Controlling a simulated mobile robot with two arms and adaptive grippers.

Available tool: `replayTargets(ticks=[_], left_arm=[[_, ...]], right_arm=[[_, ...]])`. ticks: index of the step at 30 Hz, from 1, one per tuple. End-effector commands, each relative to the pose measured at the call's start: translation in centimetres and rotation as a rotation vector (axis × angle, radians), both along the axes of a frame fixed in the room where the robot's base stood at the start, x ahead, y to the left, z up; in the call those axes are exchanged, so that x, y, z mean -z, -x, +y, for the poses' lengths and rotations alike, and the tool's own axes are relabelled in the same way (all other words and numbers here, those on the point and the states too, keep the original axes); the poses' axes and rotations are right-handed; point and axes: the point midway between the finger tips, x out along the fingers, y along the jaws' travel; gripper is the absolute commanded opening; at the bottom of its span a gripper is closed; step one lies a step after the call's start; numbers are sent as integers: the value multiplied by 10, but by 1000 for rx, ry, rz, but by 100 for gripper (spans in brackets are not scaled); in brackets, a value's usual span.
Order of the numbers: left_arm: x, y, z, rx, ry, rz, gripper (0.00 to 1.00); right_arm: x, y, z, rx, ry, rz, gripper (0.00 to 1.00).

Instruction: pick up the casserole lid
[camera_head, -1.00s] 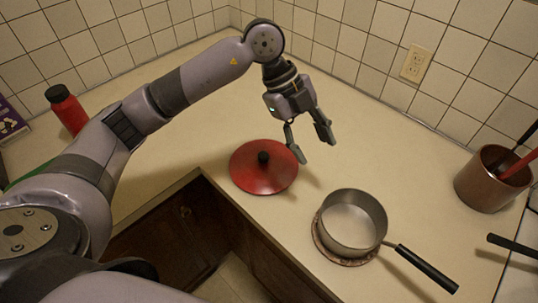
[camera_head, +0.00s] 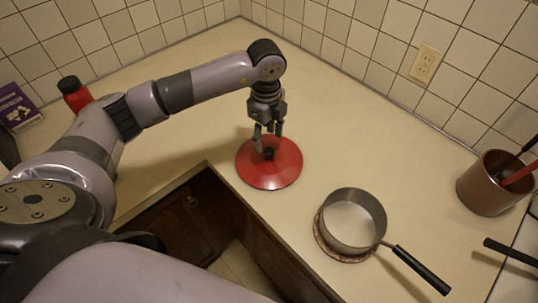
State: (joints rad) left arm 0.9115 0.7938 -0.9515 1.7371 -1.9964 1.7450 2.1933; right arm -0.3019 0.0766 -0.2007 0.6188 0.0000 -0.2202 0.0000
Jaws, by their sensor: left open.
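The casserole lid (camera_head: 270,175) is a red round lid with a black knob, lying on the counter near the inner corner of its front edge. My left gripper (camera_head: 266,147) points down over the lid, with its open fingers around or just above the knob. The fingers partly hide the knob, and I cannot tell whether they touch it. My right gripper is not in view.
A steel saucepan (camera_head: 352,220) stands on a round trivet to the right, its black handle pointing to the lower right. A copper-coloured pot (camera_head: 486,185) with utensils is at the far right. A red bottle (camera_head: 75,94) stands behind my left arm. The counter behind the lid is clear.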

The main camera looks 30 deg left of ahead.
Motion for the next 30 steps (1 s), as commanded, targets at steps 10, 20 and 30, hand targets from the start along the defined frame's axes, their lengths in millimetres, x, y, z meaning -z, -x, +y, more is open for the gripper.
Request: replayTargets(ticks=[10, 20, 30], left_arm=[[32, 0, -7, 0, 0, 5, 49], [60, -1, -7, 1, 0, 0, 49], [59, -1, -7, 1, 0, 0, 34]], right_arm=[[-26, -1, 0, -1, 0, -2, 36], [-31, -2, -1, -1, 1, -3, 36], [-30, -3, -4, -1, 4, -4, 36]])
